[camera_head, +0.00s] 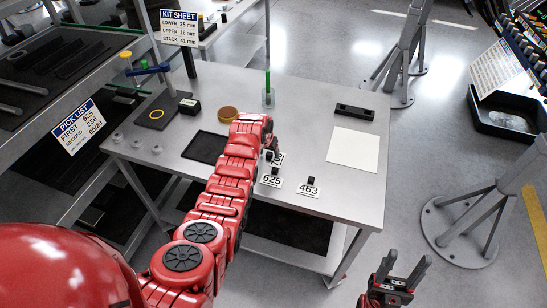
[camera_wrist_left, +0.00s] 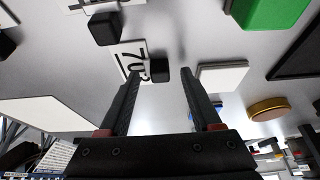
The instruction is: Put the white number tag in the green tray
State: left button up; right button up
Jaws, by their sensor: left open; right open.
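Several white number tags, each with a black block on it, lie on the grey table. Tag 625 (camera_head: 271,181) and tag 463 (camera_head: 308,190) show in the head view. A third tag (camera_head: 278,158), starting with 70, is partly hidden by my left gripper (camera_head: 272,150); it also shows in the left wrist view (camera_wrist_left: 127,62). There, my open left gripper (camera_wrist_left: 161,74) has its fingertips either side of that tag's black block (camera_wrist_left: 159,68); contact cannot be told. My right gripper (camera_head: 398,272) is open and empty, off the table.
A black tray (camera_head: 204,148) and a brown disc (camera_head: 228,114) lie left of my left arm. A holder with a green rod (camera_head: 268,98) stands behind. A white sheet (camera_head: 353,149) and black bar (camera_head: 355,112) lie right. A metal stand (camera_head: 468,222) is on the floor.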

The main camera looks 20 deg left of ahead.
pick_arm(q)
grip_shut()
jog(key=shift+r, duration=0.1)
dwell(0.4)
